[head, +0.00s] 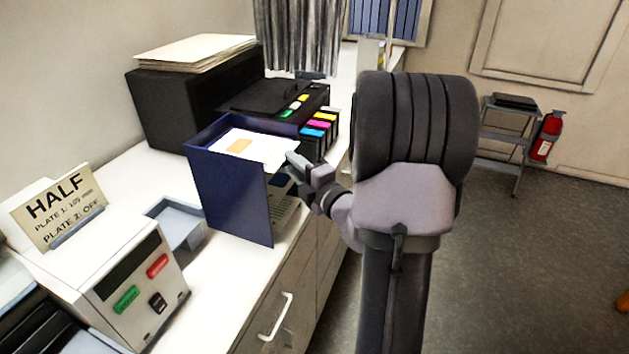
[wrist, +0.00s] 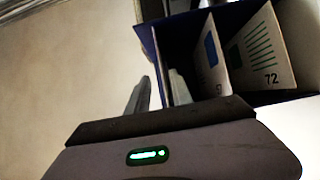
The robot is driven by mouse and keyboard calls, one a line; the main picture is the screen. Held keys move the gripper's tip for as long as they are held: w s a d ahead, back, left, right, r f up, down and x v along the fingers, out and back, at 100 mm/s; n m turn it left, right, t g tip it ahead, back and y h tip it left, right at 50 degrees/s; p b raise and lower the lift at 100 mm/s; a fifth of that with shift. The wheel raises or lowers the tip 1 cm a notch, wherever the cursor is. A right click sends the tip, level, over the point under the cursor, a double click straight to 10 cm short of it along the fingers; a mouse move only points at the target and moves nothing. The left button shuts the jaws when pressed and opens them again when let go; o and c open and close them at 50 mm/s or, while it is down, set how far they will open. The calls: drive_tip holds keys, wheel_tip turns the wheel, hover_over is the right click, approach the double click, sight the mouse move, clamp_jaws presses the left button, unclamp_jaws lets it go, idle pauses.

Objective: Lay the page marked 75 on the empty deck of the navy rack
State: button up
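The navy rack (head: 230,195) stands on the white counter, its open side facing right. A white page with an orange square (head: 239,146) lies at its top; I cannot read its number. In the wrist view, the rack (wrist: 148,42) holds a page marked 72 with green lines (wrist: 261,50) and a page with a blue patch (wrist: 211,48), its number not clear. I see no readable 75. My gripper (head: 292,166) is at the rack's open right side.
A black printer (head: 275,97) with colour cartridges (head: 318,130) stands behind the rack. A grey tray (head: 178,228) and a white machine with buttons (head: 135,290) are in front, beside a HALF sign (head: 62,207).

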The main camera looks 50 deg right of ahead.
drive_tip(key=s+a+b, duration=0.2)
drive_tip(key=s+b, duration=0.8)
drive_tip(key=s, duration=0.4)
drive_tip(key=shift+s+a+b, duration=0.2)
drive_tip(key=shift+a+b, duration=0.05)
drive_tip(key=shift+b, duration=0.15)
